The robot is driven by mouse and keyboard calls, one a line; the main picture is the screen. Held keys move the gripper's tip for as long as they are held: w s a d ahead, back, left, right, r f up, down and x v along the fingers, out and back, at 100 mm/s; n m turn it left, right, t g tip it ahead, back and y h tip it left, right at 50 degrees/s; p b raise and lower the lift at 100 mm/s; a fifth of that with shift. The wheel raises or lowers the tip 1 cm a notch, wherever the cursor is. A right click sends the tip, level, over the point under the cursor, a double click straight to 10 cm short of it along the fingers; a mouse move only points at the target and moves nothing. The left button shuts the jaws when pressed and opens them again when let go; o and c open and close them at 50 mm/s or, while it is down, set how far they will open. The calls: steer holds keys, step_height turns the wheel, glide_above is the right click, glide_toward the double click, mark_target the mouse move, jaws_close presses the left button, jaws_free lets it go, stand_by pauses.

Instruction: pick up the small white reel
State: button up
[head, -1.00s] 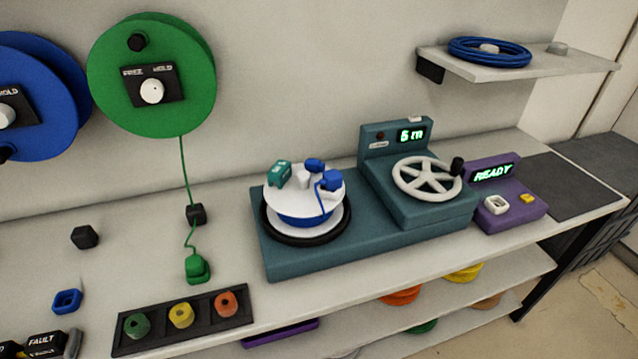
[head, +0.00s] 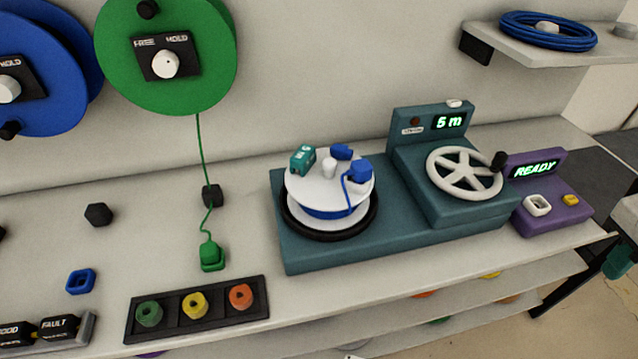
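The small white reel (head: 299,193) sits on the teal machine's round turntable, inside a black ring. It has a white top disc and blue cable wound below it. A white hub post (head: 329,167) stands at its middle. A teal tagged block (head: 302,158) and two blue connectors, one at the back (head: 341,152) and one at the front right (head: 359,171), sit on the top. My gripper is not clearly in view, and nothing touches the reel.
The teal machine (head: 420,235) has a white handwheel (head: 464,173) and a "5 m" display. A purple box (head: 553,213) reading "READY" stands right of it. A green cable with a plug (head: 212,256) hangs left. A black tray (head: 195,308) lies in front. A shelf (head: 560,48) juts out upper right.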

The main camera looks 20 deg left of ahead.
mark_target(329, 164)
steer(key=w+a+f+n+t+h, duration=0.25)
steer(key=w+a+n+t, duration=0.55)
steer(key=w+a+n, duration=0.85)
steer(key=s+a+f+n+t+y, duration=0.1)
steer(key=s+a+f+n+y, duration=0.1)
steer(key=a+n, duration=0.3)
steer(key=s+a+f+n+t+y, duration=0.1)
steer(key=s+a+f+n+y, duration=0.1)
steer(key=a+n, duration=0.4)
steer(key=s+a+f+n+t+y, duration=0.1)
steer(key=a+n, duration=0.4)
steer(key=a, duration=0.8)
steer(key=shift+s+a+f+y, duration=0.1)
steer(key=shift+s+f+y, duration=0.2)
steer(key=shift+s+y, duration=0.35)
steer(key=shift+s+f+y, duration=0.25)
steer(key=shift+s+y, duration=0.35)
steer(key=x, duration=0.5)
steer(key=r+x, duration=0.1)
steer(key=x, duration=0.1)
steer(key=shift+w+f, duration=0.25)
steer(key=shift+w, duration=0.3)
jaws_close()
